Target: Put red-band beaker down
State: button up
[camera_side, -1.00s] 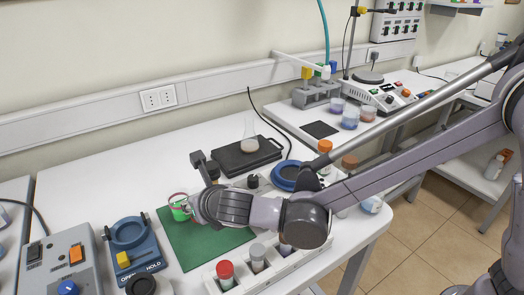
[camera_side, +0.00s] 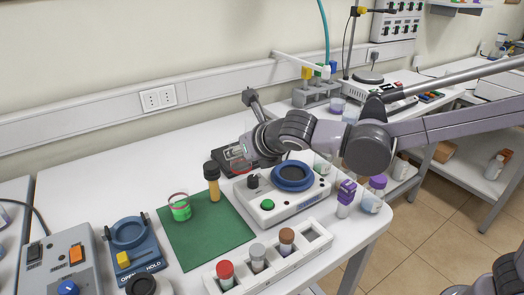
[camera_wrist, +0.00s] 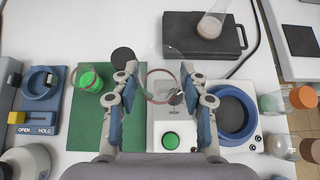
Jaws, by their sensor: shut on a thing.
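My gripper (camera_wrist: 159,82) is shut on a clear beaker with a red band (camera_wrist: 148,84), which sits between the fingertips in the wrist view. In the side view my gripper (camera_side: 243,150) holds this beaker (camera_side: 240,166) in front of the black plate, near the back left of a white device with a blue ring (camera_side: 268,207). The beaker looks empty and roughly upright. I cannot tell whether its base touches anything. A second beaker with a reddish rim and green liquid (camera_side: 180,209) stands on the green mat (camera_side: 205,240), apart from my gripper.
An amber bottle with a dark cap (camera_side: 213,186) stands on the mat, close left of the held beaker. A flask (camera_wrist: 210,27) stands on the black plate (camera_wrist: 185,40) behind. A white rack (camera_side: 268,262) with capped vials is at the front. The mat's front part is clear.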

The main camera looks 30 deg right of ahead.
jog(key=w+d+m+g+h, duration=0.1)
jog(key=w+d+m+h, duration=0.1)
jog(key=w+m+h, duration=0.3)
jog(key=w+d+m+g+h, duration=0.2)
jog(key=w+d+m, duration=0.1)
jog(key=w, duration=0.5)
jog(key=shift+m, duration=0.4)
jog(key=shift+w+a+f, duration=0.35)
jog(key=shift+a+f, duration=1.5)
jog(key=shift+a, duration=0.05)
jog(key=shift+w+a+f, duration=0.35)
jog(key=shift+a+f, duration=1.55)
jog(key=shift+a, duration=0.05)
jog(key=shift+w+a+f, duration=0.35)
jog(key=shift+a+f, duration=1.5)
jog(key=shift+a, duration=0.05)
jog(key=o, duration=0.8)
jog(key=shift+f, duration=0.15)
jog(key=shift+o, duration=0.8)
